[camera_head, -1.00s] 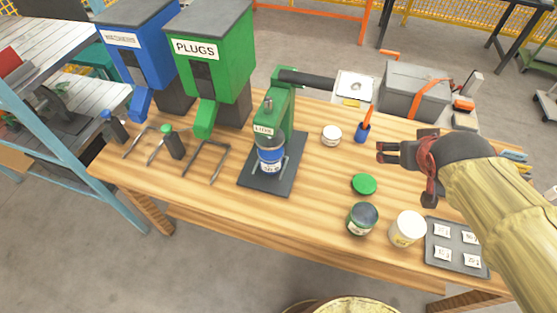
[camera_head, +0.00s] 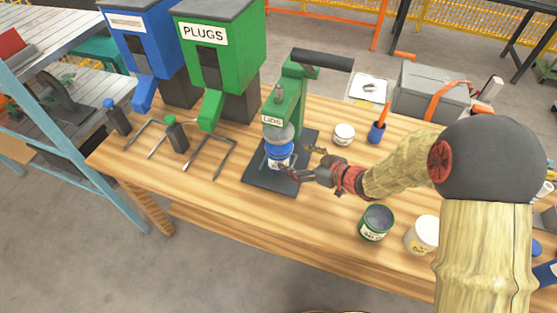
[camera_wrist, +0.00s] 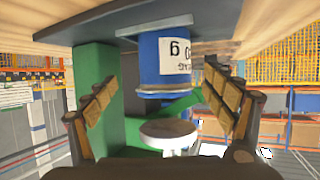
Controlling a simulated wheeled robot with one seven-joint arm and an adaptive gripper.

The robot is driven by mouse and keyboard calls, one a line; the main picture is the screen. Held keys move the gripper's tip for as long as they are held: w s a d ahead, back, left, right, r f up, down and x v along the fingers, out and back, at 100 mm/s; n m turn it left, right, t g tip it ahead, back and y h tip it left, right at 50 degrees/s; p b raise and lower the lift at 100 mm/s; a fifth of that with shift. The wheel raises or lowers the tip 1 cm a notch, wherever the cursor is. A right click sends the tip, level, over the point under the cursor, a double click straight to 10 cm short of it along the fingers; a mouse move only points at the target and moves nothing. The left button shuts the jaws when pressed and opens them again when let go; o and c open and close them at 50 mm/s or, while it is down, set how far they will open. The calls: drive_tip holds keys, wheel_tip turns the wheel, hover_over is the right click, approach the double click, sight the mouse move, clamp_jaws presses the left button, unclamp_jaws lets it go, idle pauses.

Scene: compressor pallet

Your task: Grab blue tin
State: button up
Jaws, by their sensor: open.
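The blue tin (camera_head: 279,158) stands upright on the dark base plate of the green lid press (camera_head: 290,105), under the press's round head. It has a white label with dark print. My gripper (camera_head: 298,161) is open at the tin's right side, with its fingers pointing toward the tin. In the wrist view the scene looks upside down. There the tin (camera_wrist: 172,62) lies between and just beyond the spread fingers (camera_wrist: 162,76). No finger clearly touches it.
A white jar (camera_head: 344,134) and a blue cup with an orange tool (camera_head: 377,131) stand behind my arm. A green tin (camera_head: 376,222) and a cream tin (camera_head: 422,235) stand in front. Green and blue dispensers with wire racks are at the left.

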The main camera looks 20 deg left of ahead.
drive_tip(key=b+x, duration=0.1)
drive_tip(key=x, duration=0.1)
drive_tip(key=b+x, duration=0.1)
drive_tip(key=x, duration=0.1)
drive_tip(key=b+x, duration=0.1)
drive_tip(key=x, duration=0.2)
drive_tip(key=shift+s+a, duration=0.3)
drive_tip(key=shift+s, duration=0.05)
drive_tip(key=shift+w+a+f+b, duration=0.1)
drive_tip(key=shift+w+a+b, duration=0.05)
drive_tip(key=shift+a+b, duration=0.2)
drive_tip(key=shift+d, duration=0.1)
drive_tip(key=c, duration=0.3)
drive_tip(key=c, duration=1.1)
drive_tip(key=shift+r, duration=0.25)
